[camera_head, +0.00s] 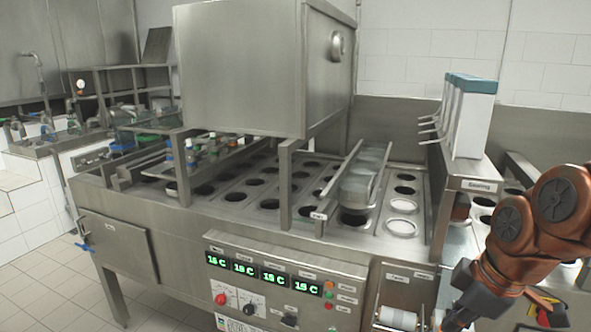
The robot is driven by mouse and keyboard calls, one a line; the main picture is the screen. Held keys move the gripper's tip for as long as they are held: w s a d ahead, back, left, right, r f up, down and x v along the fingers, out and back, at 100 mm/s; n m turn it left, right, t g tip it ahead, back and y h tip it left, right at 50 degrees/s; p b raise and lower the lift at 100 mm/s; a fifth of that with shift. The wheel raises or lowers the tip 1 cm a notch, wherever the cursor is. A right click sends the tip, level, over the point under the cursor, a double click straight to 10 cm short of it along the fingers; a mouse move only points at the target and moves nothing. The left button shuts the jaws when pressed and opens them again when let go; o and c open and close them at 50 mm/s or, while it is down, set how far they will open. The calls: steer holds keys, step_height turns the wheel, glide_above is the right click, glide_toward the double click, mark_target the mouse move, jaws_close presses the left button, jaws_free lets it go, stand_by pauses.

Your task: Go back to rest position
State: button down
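My arm, copper and black, comes in at the right side of the head view. My gripper (462,312) is dark and hangs low near the bottom edge, in front of the right end of the steel cup filler (150,215). Its fingers are small and partly cut off by the frame, so I cannot tell whether they are open or shut. I see nothing clearly held in it.
A control panel (285,285) with green displays is on the machine's front, with a white roll (397,318) to its right. Stacked cups (362,178) sit in a rail above the holes. White dispensers (472,115) stand behind. Tiled floor (40,285) is free at left.

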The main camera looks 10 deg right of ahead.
steer(key=s+a+f+m+g+p, duration=0.2)
steer(key=s+a+m+p, duration=0.1)
steer(key=s+a+m, duration=0.2)
steer(key=s+a+f+m+g+h+p, duration=0.1)
steer(key=s+a+f+m+g+p, duration=0.1)
steer(key=s+a+m, duration=0.3)
steer(key=s+a+f, duration=0.1)
steer(key=s, duration=0.3)
steer(key=shift+a+m+g+p, duration=0.2)
steer(key=shift+m+g+p, duration=0.1)
steer(key=shift+p, duration=0.1)
steer(key=shift+d, duration=0.1)
